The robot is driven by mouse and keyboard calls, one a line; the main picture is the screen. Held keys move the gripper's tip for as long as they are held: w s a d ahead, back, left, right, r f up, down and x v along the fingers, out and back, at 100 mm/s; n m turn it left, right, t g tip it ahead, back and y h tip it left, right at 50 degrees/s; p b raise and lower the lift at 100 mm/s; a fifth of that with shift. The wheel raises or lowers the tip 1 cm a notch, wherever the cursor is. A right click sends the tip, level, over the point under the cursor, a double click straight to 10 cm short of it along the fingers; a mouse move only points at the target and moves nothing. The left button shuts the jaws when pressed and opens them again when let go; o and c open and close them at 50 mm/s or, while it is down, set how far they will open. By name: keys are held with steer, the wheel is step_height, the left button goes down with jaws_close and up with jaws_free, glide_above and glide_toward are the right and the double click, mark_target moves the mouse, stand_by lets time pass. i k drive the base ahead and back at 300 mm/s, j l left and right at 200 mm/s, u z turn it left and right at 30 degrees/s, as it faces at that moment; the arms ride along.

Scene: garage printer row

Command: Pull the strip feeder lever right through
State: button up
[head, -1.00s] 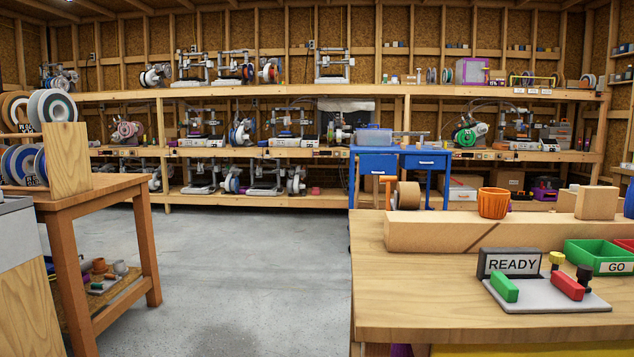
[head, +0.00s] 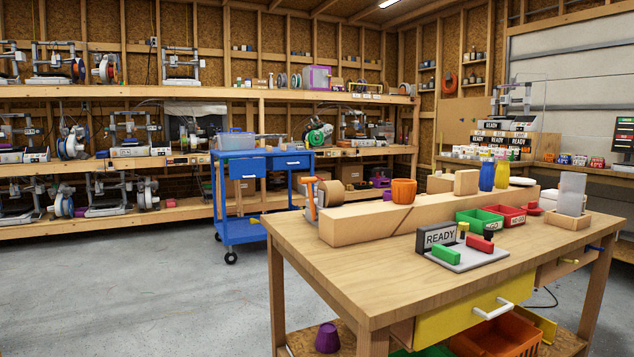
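What looks like the strip feeder stands at the left end of the wooden workbench (head: 290,233), behind a long wooden beam (head: 350,225). It has a brown roll (head: 331,191) and an orange upright lever-like part (head: 311,200) on its left side. The lower part of the feeder is hidden by the beam, and the lever is small at this distance. My gripper is not in view.
A blue cart (head: 245,227) stands behind the bench on the left. A yellow drawer (head: 475,315) sits under the bench. Floor at left is clear.

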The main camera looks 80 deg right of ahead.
mark_target(308, 180)
steer(key=i+l+z, duration=0.15)
steer(key=i+z, duration=0.2)
steer(key=z, duration=0.15)
steer(key=i+z, duration=0.7)
steer(key=z, duration=0.25)
